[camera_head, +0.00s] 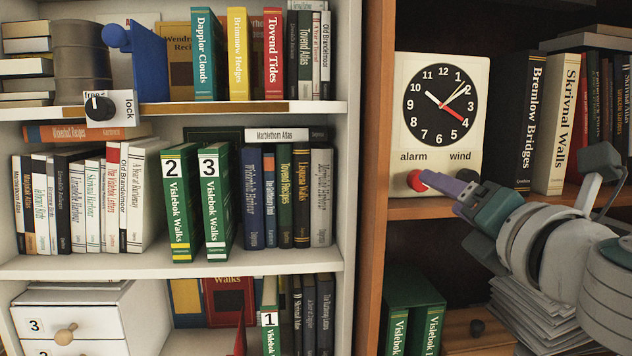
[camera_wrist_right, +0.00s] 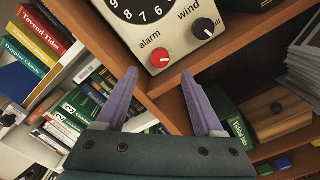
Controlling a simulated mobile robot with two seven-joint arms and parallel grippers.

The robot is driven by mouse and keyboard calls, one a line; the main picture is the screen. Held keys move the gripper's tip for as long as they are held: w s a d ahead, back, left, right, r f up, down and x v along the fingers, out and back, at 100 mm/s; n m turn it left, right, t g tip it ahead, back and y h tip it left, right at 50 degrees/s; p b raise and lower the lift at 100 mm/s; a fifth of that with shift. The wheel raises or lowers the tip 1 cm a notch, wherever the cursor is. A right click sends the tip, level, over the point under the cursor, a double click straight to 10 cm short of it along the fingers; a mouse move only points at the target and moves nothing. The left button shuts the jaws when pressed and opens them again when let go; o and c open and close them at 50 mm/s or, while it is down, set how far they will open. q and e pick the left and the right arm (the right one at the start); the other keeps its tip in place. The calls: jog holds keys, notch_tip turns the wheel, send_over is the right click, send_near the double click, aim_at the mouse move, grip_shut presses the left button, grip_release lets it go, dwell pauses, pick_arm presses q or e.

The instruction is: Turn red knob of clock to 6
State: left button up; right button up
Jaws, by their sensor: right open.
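The clock (camera_head: 476,72) stands on the brown wooden shelf at the right. Its face is black and its red hand points at about 4. Its red knob (camera_head: 416,180), under the word "alarm", is partly covered by my gripper; in the wrist view the red knob (camera_wrist_right: 161,58) shows whole. A black knob (camera_wrist_right: 203,28) sits under the word "wind". My right gripper (camera_head: 428,178) is just in front of the red knob. In the wrist view its purple fingers (camera_wrist_right: 160,73) are open and empty, spread to either side below the knob. I cannot tell whether they touch it. My left gripper is out of view.
Dark and cream books (camera_head: 553,122) stand right of the clock. The brown shelf edge (camera_head: 480,204) runs just below it. Green books (camera_head: 412,305) and a wooden box (camera_wrist_right: 270,115) are on the level below. A white bookcase (camera_head: 340,262) is at the left.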

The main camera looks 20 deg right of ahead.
aim_at(424, 207)
jog(key=shift+p+x, duration=0.8)
jog(key=shift+x, duration=2.9)
jog(key=shift+d, duration=0.1)
jog(key=shift+c, duration=0.2)
grip_shut()
